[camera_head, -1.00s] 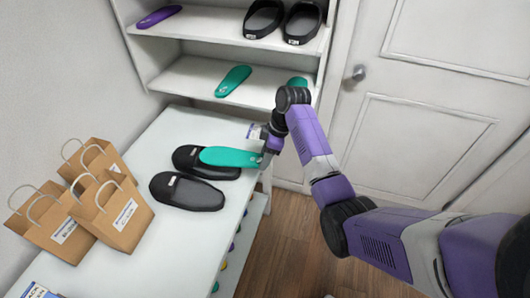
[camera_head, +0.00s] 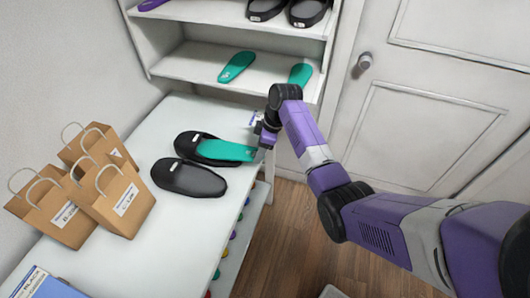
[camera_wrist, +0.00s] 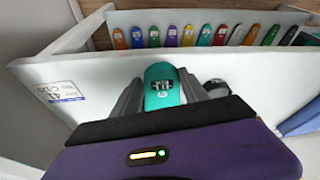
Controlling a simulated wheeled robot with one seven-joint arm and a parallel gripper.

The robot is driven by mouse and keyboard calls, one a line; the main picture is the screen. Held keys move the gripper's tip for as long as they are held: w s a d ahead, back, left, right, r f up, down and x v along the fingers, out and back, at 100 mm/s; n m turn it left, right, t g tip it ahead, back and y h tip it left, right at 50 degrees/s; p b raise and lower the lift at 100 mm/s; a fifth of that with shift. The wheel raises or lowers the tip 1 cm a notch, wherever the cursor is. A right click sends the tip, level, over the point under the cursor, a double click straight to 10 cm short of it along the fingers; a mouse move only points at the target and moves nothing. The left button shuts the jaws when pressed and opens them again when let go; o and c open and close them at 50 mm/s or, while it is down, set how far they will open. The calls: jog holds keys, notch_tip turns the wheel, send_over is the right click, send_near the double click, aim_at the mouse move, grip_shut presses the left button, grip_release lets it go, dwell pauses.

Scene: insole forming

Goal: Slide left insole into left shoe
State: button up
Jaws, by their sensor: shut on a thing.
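A teal insole (camera_head: 228,151) lies over the open heel part of the far black shoe (camera_head: 193,143) on the white table. Its front end is at the shoe's strap; I cannot tell how far it goes under. Its rear end sticks out to the right, towards my gripper (camera_head: 262,146). My gripper is shut on that end; in the wrist view the insole (camera_wrist: 162,86) shows between the two grey fingers. The second black shoe (camera_head: 188,179) lies in front of the far one and is empty of teal. Which shoe is the left one I cannot tell.
Brown paper bags (camera_head: 118,199) stand on the left of the table (camera_head: 165,235). A shelf (camera_head: 205,68) behind holds more teal insoles (camera_head: 236,66) and black shoes. Coloured insoles (camera_wrist: 188,36) line a lower shelf. A blue box (camera_head: 45,285) lies at the front left.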

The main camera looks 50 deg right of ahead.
aim_at(234, 150)
jog(key=shift+w+a+f+b, duration=0.15)
jog(key=shift+w+a+b, duration=0.15)
jog(key=shift+w+b, duration=0.4)
jog(key=shift+w+a+f+b, duration=0.1)
jog(key=shift+w+a+b, duration=0.3)
jog(key=shift+w, duration=0.45)
jog(key=shift+w+a+f+b, duration=0.15)
jog(key=shift+w+a+b, duration=0.05)
jog(key=shift+w+b, duration=0.55)
jog(key=shift+w+a+f+b, duration=0.15)
jog(key=shift+w+a+b, duration=0.1)
jog(key=shift+w+b, duration=0.35)
jog(key=shift+w+a+f+b, duration=0.1)
jog(key=shift+w+a+b, duration=0.25)
jog(key=shift+w, duration=0.45)
jog(key=shift+w+a+f+b, duration=0.2)
jog(key=shift+w+b, duration=0.3)
jog(key=shift+w, duration=0.2)
jog(key=o, duration=1.5)
jog(key=shift+c, duration=0.2)
jog(key=shift+r, duration=0.1)
jog(key=v, duration=0.7)
jog(key=shift+s+d+r+b, duration=0.1)
jog(key=shift+s+r+b, duration=0.05)
jog(key=shift+r+b, duration=0.15)
